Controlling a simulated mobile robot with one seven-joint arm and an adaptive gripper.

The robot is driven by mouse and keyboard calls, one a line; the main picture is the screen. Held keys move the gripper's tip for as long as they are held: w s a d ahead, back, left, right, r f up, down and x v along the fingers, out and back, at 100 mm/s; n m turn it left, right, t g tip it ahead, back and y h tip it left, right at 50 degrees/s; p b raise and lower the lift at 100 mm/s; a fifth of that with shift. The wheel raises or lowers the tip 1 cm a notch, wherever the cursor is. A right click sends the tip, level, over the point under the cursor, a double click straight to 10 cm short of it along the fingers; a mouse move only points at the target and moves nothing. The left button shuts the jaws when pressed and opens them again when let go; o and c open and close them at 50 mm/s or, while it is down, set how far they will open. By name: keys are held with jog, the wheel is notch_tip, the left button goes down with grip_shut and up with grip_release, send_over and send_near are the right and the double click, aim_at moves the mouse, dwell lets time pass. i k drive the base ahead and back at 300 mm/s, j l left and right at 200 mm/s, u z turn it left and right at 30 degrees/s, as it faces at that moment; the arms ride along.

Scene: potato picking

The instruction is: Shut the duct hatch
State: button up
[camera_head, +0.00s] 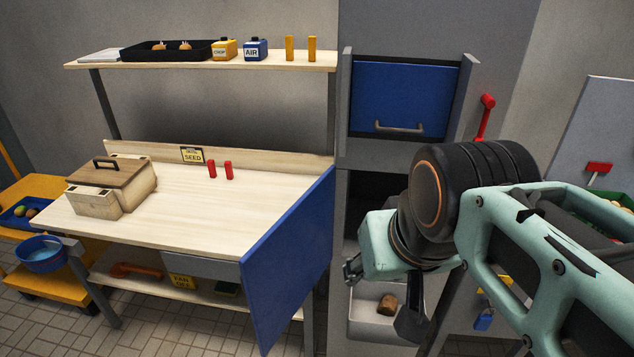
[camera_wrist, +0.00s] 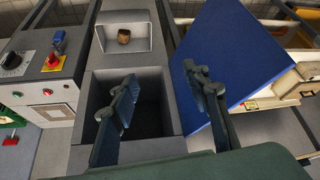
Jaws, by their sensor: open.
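A blue door panel (camera_head: 290,262) stands swung out at the left side of the grey duct cabinet, beside a dark opening (camera_head: 372,190). In the wrist view the blue panel (camera_wrist: 235,60) is on the right, apart from my fingers, and the dark square opening (camera_wrist: 145,115) lies behind them. A second blue panel (camera_head: 400,95) with a grey handle (camera_head: 399,127) covers the upper cabinet. I cannot tell for certain which panel is the duct hatch. My gripper (camera_wrist: 160,78) is open and empty before the cabinet; my arm hides part of the opening.
A wooden bench (camera_head: 265,200) with a lidded box (camera_head: 110,183) and red pegs stands left of the open panel. A potato (camera_head: 387,304) lies in a pale bin (camera_head: 368,326) below the opening. A red lever (camera_head: 486,118) is at the cabinet's right.

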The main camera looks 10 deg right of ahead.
aim_at(279, 272)
jog(key=k, duration=0.55)
jog(key=k+z, duration=0.1)
jog(key=z, duration=1)
jog(key=j+z, duration=0.45)
jog(key=j, duration=0.15)
jog(key=k+j, duration=0.1)
jog(key=j, duration=1.05)
jog(key=k+j, duration=0.15)
jog(key=j, duration=0.95)
jog(key=j+z, duration=0.15)
jog(key=j, duration=0.3)
jog(key=k+l+z, duration=0.15)
jog(key=z, duration=0.4)
